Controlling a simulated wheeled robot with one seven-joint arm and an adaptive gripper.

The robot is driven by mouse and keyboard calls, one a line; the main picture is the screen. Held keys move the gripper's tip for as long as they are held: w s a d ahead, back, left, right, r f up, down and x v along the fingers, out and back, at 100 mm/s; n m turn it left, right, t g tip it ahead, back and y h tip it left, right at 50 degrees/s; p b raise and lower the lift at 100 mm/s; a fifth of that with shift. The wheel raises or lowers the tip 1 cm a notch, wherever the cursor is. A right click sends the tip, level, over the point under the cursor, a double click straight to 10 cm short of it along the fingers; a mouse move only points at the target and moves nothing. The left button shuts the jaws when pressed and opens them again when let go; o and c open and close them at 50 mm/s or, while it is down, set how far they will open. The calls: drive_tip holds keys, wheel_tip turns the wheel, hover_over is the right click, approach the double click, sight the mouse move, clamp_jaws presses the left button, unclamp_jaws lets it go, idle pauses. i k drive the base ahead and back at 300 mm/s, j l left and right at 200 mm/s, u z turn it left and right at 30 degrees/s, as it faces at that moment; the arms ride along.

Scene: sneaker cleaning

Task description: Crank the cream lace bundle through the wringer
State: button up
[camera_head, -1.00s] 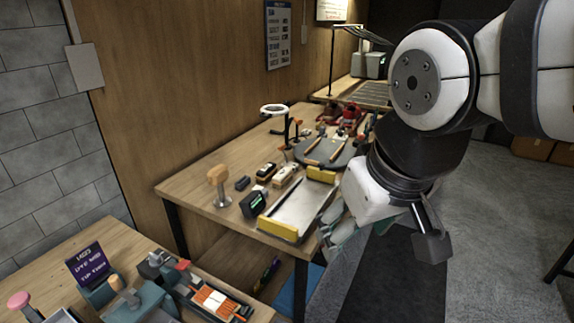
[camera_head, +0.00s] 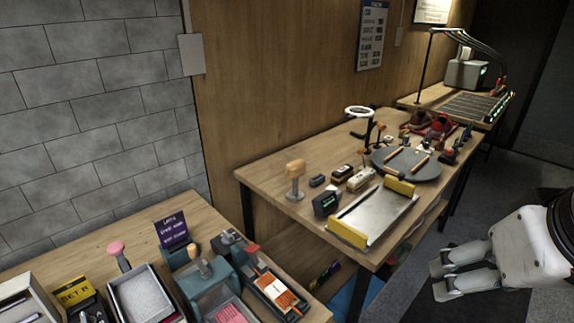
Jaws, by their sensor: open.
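A teal device with a wooden knob (camera_head: 209,284) stands on the near table at the bottom of the head view; it looks like the wringer, but its rollers cannot be made out. I cannot clearly pick out a cream lace bundle. A dark holder with orange strips and a pale piece (camera_head: 273,290) lies just right of the teal device. My gripper (camera_head: 443,276) is at the right, over the dark floor, its two pale fingers apart and empty. It is well away from the near table.
On the near table (camera_head: 130,222) are a purple sign (camera_head: 172,231), a grey tray (camera_head: 143,296) and a yellow-labelled box (camera_head: 74,297). The far table (camera_head: 258,180) carries a metal tray with yellow ends (camera_head: 372,216), a dark round mat (camera_head: 407,166) and red shoes. Floor separates my gripper from both.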

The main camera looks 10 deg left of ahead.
sight(206, 273)
drive_tip(key=i+l+u, duration=0.2)
drive_tip(key=i+u, duration=0.2)
drive_tip(key=i+l+u, duration=0.25)
drive_tip(key=u, duration=0.15)
